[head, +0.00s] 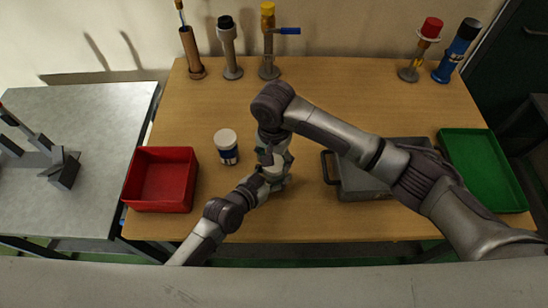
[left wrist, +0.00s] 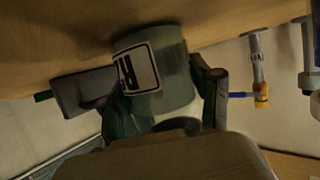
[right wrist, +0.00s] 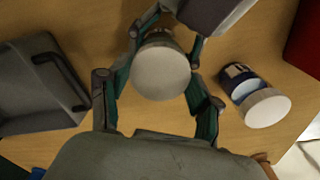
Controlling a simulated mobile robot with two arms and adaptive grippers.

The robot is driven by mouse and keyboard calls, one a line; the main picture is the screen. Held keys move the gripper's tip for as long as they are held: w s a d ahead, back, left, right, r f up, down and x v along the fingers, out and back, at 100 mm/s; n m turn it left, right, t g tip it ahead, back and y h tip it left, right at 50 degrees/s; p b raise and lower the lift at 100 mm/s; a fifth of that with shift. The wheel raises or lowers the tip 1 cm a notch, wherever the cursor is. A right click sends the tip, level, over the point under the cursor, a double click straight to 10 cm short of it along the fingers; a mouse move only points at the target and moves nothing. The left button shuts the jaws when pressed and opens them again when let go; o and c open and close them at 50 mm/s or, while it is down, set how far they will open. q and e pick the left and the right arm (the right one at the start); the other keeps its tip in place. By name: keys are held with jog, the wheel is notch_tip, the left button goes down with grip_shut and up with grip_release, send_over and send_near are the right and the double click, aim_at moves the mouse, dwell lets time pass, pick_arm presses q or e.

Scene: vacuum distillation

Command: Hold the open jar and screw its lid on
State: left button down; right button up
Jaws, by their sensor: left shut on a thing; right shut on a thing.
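A grey-green jar with a black-and-white label shows in the left wrist view (left wrist: 172,78), where that view is upside down. My left gripper (left wrist: 158,88) is shut around its side. In the right wrist view a round, pale lid (right wrist: 161,73) lies between the fingers of my right gripper (right wrist: 162,80), which is shut on it from above. The jar body is mostly hidden beneath the lid there, and I cannot tell whether lid and rim touch. In the head view both grippers meet over the table's middle; my left gripper (head: 270,178) is below my right (head: 272,152).
A blue-labelled jar with a white lid (head: 227,147) stands close left of the grippers. A red bin (head: 160,180) is further left. A grey case (head: 358,182) and a green tray (head: 482,170) are at right. Several upright tools stand along the back edge.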

jog(key=m, duration=0.6)
jog(key=shift+s+a+m, duration=0.15)
jog(key=shift+a+m, duration=0.05)
jog(key=shift+m, duration=0.1)
jog(key=m, duration=0.3)
jog(key=shift+m, duration=0.3)
jog(key=m, duration=0.5)
jog(key=shift+d+m, duration=0.15)
jog(key=shift+m, duration=0.85)
jog(key=o, duration=0.7)
jog(key=shift+o, duration=0.2)
